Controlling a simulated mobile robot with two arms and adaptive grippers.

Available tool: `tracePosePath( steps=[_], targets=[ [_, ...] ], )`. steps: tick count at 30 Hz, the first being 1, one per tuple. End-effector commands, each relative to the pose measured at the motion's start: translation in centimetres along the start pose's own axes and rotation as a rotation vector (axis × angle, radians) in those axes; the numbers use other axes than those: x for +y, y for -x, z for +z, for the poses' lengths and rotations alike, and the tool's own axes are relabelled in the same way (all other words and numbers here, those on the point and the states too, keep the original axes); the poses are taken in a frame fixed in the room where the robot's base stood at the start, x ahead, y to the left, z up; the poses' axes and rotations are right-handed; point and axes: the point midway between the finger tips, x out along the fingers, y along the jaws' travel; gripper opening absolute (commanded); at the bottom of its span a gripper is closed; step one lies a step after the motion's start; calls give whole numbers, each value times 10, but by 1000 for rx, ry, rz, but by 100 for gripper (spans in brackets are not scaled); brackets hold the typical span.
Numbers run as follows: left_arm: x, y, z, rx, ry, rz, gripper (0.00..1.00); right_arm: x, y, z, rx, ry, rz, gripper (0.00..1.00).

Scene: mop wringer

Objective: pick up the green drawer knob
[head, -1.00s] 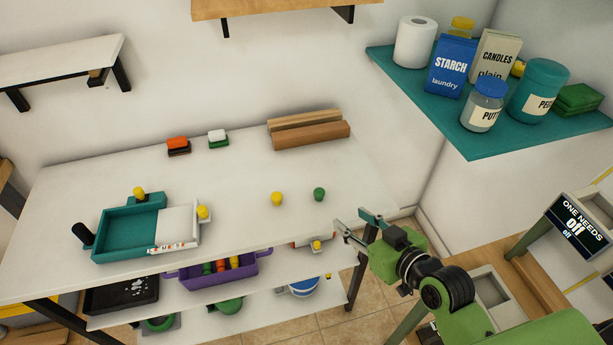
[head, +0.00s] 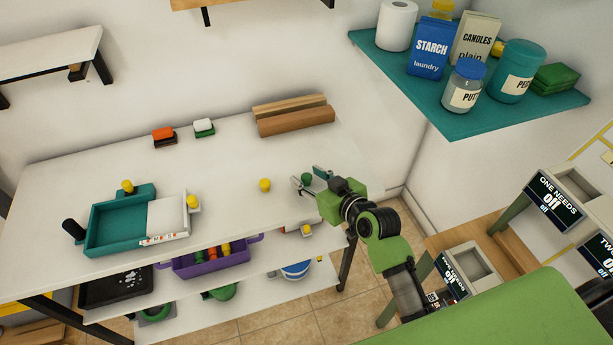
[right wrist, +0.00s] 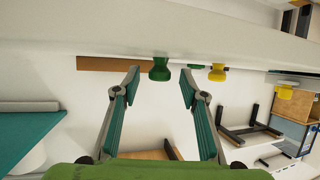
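The green drawer knob (head: 306,179) stands on the white table near its right end. It also shows in the right wrist view (right wrist: 160,69), between and just beyond the tips of my open fingers. My right gripper (head: 308,182) is open around or close to the knob; in the right wrist view its two teal-padded fingers (right wrist: 160,82) are spread with a gap on each side of the knob. I cannot tell how far the fingers reach past it. My left gripper is not in view.
A yellow knob (head: 265,184) stands left of the green one on the table (head: 232,215). Wooden blocks (head: 295,121) lie at the back edge. A teal tray (head: 120,228) is at the left. A teal shelf (head: 480,113) with jars and boxes hangs at upper right.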

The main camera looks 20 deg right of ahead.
Motion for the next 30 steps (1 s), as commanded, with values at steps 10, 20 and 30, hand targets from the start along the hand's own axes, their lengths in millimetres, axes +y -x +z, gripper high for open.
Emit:
tracePosePath(
  steps=[10, 20, 30],
  targets=[
    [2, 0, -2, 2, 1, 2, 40, 1, -14, 2, -2, 1, 1, 39],
    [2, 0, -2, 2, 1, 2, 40, 1, -14, 2, -2, 1, 1, 7],
    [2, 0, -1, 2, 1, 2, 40, 1, -11, -5, 0, 2, 0, 7]
  ],
)
